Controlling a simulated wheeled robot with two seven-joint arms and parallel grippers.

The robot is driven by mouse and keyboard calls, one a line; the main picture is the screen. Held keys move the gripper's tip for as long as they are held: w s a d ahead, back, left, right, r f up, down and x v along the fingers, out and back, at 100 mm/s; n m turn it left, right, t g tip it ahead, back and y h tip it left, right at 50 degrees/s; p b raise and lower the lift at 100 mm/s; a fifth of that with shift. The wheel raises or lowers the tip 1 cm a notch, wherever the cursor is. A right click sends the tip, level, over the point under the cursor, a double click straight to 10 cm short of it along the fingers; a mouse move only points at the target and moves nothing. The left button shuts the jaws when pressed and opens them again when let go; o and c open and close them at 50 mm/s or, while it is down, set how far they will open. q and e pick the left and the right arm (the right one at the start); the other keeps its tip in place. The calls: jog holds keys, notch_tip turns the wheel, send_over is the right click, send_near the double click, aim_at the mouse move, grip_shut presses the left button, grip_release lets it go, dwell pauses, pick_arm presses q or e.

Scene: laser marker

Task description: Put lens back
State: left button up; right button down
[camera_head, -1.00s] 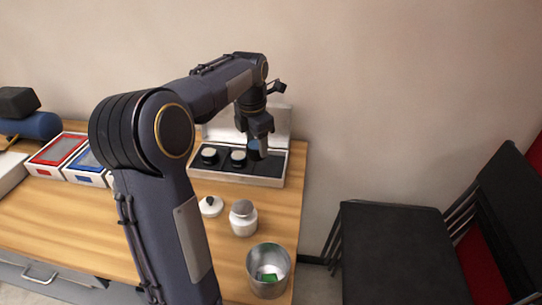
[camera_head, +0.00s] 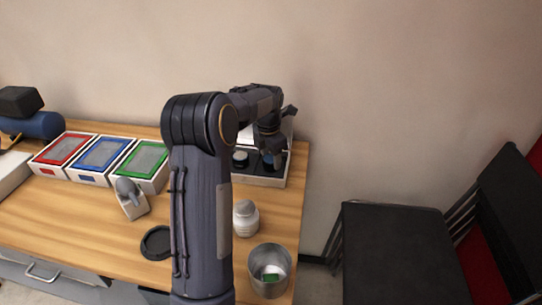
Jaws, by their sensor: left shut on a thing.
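The open lens case (camera_head: 262,181) stands against the wall near the table's right end, partly hidden by my left arm. A dark round lens with a pale top (camera_head: 240,157) sits in one of its compartments. My left gripper (camera_head: 272,160) points down over the case's right compartment, shut on a small bluish lens (camera_head: 268,163). The held lens is low, at about the case's level; I cannot tell whether it touches the compartment floor. My right gripper is not in view.
Red (camera_head: 64,149), blue (camera_head: 102,154) and green (camera_head: 145,160) trays, a small grey-white holder (camera_head: 131,199) and a black ring (camera_head: 156,242) lie left.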

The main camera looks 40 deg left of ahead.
aim_at(269, 162)
pick_arm(q)
jog(key=shift+f, duration=0.1)
jog(key=o, duration=1.1)
jog(key=r, duration=0.4)
jog(key=s+r, duration=0.1)
jog(key=r, duration=0.7)
jog(key=shift+s+d+r+p, duration=0.15)
jog(key=shift+s+p, duration=0.05)
jog(key=shift+p, duration=0.15)
